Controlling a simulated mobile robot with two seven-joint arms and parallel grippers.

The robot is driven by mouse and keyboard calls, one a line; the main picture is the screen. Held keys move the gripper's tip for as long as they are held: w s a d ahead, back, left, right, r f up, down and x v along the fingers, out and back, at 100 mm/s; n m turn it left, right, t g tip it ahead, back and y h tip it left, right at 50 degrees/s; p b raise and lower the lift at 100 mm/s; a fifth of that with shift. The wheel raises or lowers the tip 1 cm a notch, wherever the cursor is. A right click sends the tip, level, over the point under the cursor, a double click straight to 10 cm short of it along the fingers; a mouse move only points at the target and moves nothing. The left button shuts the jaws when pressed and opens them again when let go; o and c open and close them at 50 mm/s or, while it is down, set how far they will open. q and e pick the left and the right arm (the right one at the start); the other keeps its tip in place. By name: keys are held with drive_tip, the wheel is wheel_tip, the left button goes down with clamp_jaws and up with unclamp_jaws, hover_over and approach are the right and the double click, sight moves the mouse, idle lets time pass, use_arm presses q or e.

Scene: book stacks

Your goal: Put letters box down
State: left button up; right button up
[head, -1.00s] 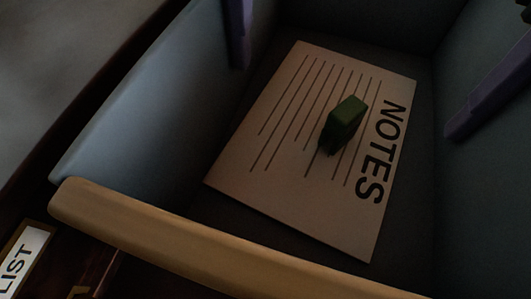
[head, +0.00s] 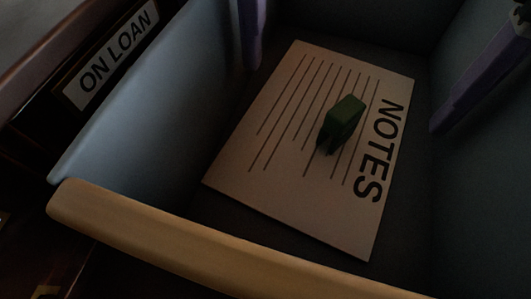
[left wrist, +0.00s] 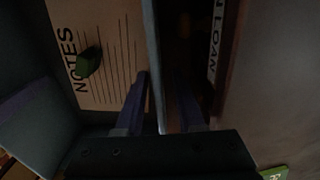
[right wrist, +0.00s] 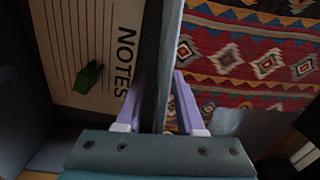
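The letters box is a grey-blue open box (head: 120,130) with a light wooden front rim (head: 220,250); it fills much of the head view. Inside lie a NOTES sheet (head: 270,150) and a small green object (head: 341,122). My left gripper (left wrist: 163,82) has its purple fingers on both sides of one box wall (left wrist: 153,50) and looks shut on it. My right gripper (right wrist: 160,82) likewise straddles the opposite wall (right wrist: 165,50) and looks shut on it. In the head view only the inner purple fingers show; the outer ones are hidden behind the walls.
A dark wooden piece of furniture with an ON LOAN label (head: 110,55) is close beside the box's left side. A patterned red rug (right wrist: 250,60) lies below the right side. A green item (left wrist: 273,172) shows at the left wrist view's lower edge. The scene is dark.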

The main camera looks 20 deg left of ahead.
use_arm(q)
wheel_tip(320, 180, up, 12)
drive_tip(key=shift+f, duration=0.25)
drive_tip(key=shift+r, duration=0.15)
use_arm(e)
drive_tip(key=shift+r, duration=0.3)
wheel_tip(320, 180, up, 12)
drive_tip(key=shift+f, duration=0.25)
